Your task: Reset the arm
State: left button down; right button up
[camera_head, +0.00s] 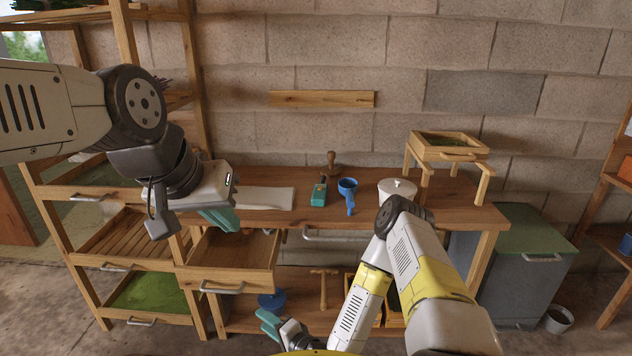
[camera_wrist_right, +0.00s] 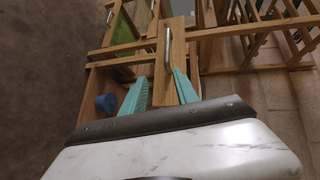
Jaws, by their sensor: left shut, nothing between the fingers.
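My left gripper (camera_head: 220,219) reaches in from the left, its teal fingers together and empty, above the open wooden drawer (camera_head: 236,281) at the bench's left end. My right arm folds down at the lower middle right. My right gripper (camera_head: 269,323) is low in front of the lower shelf, partly cut off by the bottom edge. In the right wrist view its two teal fingers (camera_wrist_right: 162,90) stand apart, with a wooden drawer front and metal handle (camera_wrist_right: 167,50) beyond them. I see nothing held between them.
The wooden bench (camera_head: 330,222) carries a blue funnel-like cup (camera_head: 348,187), a teal block (camera_head: 319,195), a wooden-handled stamp (camera_head: 332,163), a white lidded pot (camera_head: 397,186) and a small raised tray (camera_head: 447,147). A drawer rack (camera_head: 75,255) stands left, a grey-green cabinet (camera_head: 520,275) right.

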jog(key=w+d+r+n+g+h, duration=0.1)
jog(key=w+d+r+n+h, duration=0.25)
jog(key=w+d+r, duration=0.35)
jog(key=w+d+r+n+g+h, duration=0.2)
jog(key=w+d+r+n, duration=0.3)
jog(key=r, duration=0.5)
jog(key=s+d+r+h, duration=0.3)
jog(key=s+d+r, duration=0.1)
jog(key=d+r, duration=0.7)
jog(key=s+d+r, duration=0.2)
jog(key=s+r, duration=0.5)
jog(key=s, duration=0.4)
jog(key=s+d+r+g, duration=0.1)
jog(key=s+d+r, duration=0.1)
jog(key=s+r, duration=0.6)
jog(key=s, duration=0.2)
jog(key=shift+s+d+r+h, duration=0.2)
jog(key=shift+s+d+h, duration=0.1)
jog(key=shift+s+h, duration=0.05)
